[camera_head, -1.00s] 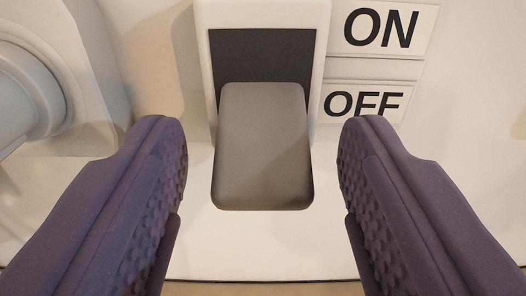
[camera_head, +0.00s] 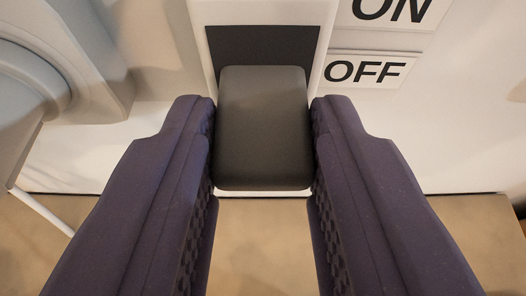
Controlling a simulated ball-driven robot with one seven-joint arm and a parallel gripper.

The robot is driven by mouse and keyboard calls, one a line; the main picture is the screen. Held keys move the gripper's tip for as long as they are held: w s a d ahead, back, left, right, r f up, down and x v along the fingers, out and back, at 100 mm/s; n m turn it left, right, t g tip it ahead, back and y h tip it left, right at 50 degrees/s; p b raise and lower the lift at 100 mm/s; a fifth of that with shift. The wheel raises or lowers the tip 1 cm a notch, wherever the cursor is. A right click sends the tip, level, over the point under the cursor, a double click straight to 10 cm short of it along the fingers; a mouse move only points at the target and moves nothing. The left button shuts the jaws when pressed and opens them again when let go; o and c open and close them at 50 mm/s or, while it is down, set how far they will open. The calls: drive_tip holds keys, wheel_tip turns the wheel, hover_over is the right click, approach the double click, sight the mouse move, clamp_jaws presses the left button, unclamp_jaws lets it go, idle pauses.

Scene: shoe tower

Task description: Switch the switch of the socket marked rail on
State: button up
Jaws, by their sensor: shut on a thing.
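The switch (camera_head: 263,125) is a dark grey rounded lever in a white frame with a black slot (camera_head: 262,45) above it. It sits low in the slot, level with and below the OFF label (camera_head: 366,71). The ON label (camera_head: 392,10) is higher up and cut by the top edge. My gripper (camera_head: 263,135) has its two purple padded fingers closed on the switch, one on each side. The socket's rail marking does not show in this view.
A pale round fitting (camera_head: 30,85) stands on the left, close to my left finger. The white panel (camera_head: 455,140) ends at a lower edge, with a tan surface (camera_head: 262,245) below.

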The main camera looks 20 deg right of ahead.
drive_tip(key=o, duration=1.1)
drive_tip(key=shift+c, duration=0.2)
drive_tip(key=p+v, duration=0.1)
drive_tip(key=v, duration=0.6)
drive_tip(key=shift+s, duration=0.35)
drive_tip(key=shift+a+r, duration=0.1)
drive_tip(key=shift+r, duration=0.05)
